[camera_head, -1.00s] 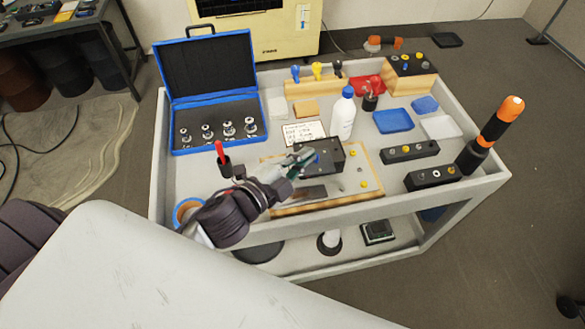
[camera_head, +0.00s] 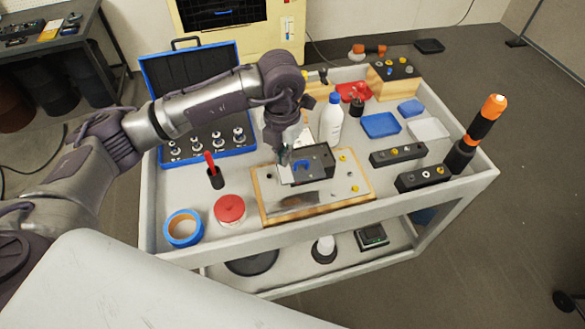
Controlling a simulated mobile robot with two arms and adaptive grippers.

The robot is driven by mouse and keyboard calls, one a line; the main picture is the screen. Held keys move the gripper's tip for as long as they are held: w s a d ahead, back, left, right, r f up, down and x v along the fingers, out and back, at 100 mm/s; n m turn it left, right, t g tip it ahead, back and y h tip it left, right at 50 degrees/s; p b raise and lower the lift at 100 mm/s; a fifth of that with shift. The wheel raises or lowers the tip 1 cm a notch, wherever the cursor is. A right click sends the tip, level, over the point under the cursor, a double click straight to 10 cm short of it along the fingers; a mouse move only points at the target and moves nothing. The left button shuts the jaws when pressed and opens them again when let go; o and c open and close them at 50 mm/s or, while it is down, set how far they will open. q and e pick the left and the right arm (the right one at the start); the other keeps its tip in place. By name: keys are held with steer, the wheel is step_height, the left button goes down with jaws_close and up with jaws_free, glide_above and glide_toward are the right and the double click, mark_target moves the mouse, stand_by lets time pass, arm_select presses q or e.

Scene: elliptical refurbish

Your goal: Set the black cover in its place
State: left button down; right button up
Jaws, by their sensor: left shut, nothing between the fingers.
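The black cover (camera_head: 319,160) sits on the metal plate of a wood-edged board (camera_head: 347,185) on the cart. Something blue shows at its left end, and I cannot tell whether it is fully seated. My left gripper (camera_head: 284,160) points down at the left end of the cover, shut with nothing held. Its tips overlap the cover's edge in the picture, so I cannot tell whether they touch it. My right gripper is not in view.
A red round tin (camera_head: 230,209), a blue tape roll (camera_head: 184,228) and a red-handled tool in a holder (camera_head: 215,178) stand left of the board. A white bottle (camera_head: 331,120) stands behind it. Black blocks (camera_head: 398,155) lie to the right. The open blue case (camera_head: 240,155) is behind my arm.

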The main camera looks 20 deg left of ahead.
mark_target(294, 174)
arm_select(q)
step_height(294, 174, down, 10)
steer(key=p, duration=0.3)
steer(key=shift+s+r, duration=0.1)
steer(key=shift+r, duration=0.15)
steer(key=w, duration=0.1)
steer(key=w+p, duration=0.1)
steer(key=w, duration=0.1)
steer(key=shift+w+d, duration=0.15)
steer(key=shift+d, duration=0.25)
steer(key=shift+w+d+f, duration=0.1)
steer(key=shift+w, duration=0.35)
steer(key=shift+w+f, duration=0.1)
steer(key=shift+w, duration=0.1)
steer(key=w+b, duration=0.4)
steer(key=b, duration=0.1)
steer(key=shift+d+f, duration=0.15)
steer(key=shift+d, duration=0.25)
steer(key=shift+w+b, duration=0.3)
steer(key=shift+b, duration=0.1)
steer(key=shift+r, duration=0.35)
